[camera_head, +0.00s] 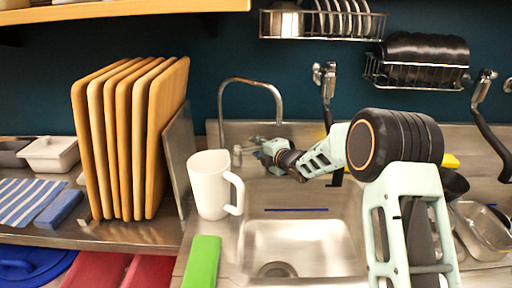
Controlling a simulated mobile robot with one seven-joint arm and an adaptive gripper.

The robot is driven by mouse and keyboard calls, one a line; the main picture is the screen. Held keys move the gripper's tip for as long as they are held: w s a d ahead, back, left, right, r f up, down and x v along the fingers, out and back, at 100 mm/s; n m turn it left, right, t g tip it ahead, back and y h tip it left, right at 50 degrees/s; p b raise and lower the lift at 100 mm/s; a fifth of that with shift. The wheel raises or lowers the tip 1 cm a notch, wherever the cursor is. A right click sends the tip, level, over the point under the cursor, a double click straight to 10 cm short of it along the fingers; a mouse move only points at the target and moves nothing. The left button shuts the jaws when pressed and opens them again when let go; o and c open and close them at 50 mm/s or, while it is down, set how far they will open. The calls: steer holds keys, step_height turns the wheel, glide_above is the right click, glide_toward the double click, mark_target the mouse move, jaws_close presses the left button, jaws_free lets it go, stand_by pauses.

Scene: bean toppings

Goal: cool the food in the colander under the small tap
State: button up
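The small tap (281,98) is a thin curved metal spout rising behind the left side of the sink (295,245). My gripper (268,152) reaches to the left over the sink's back edge and is at the base of this tap, by its handle. It is small and seen from the side, so I cannot tell whether its fingers are open, shut or touching the tap. I cannot make out a colander or any food. The visible part of the sink basin holds no food, and my arm covers its right side. I cannot see water running from the spout.
A white jug (208,186) stands at the sink's left edge, close to my gripper. A green block (203,262) lies in front of it. A metal tray (485,232) and a dark bowl (455,184) are at the right.

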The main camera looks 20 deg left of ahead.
steer(key=shift+w+a+f, duration=0.1)
steer(key=shift+w+a, duration=0.15)
steer(key=shift+c, duration=0.3)
jaws_close()
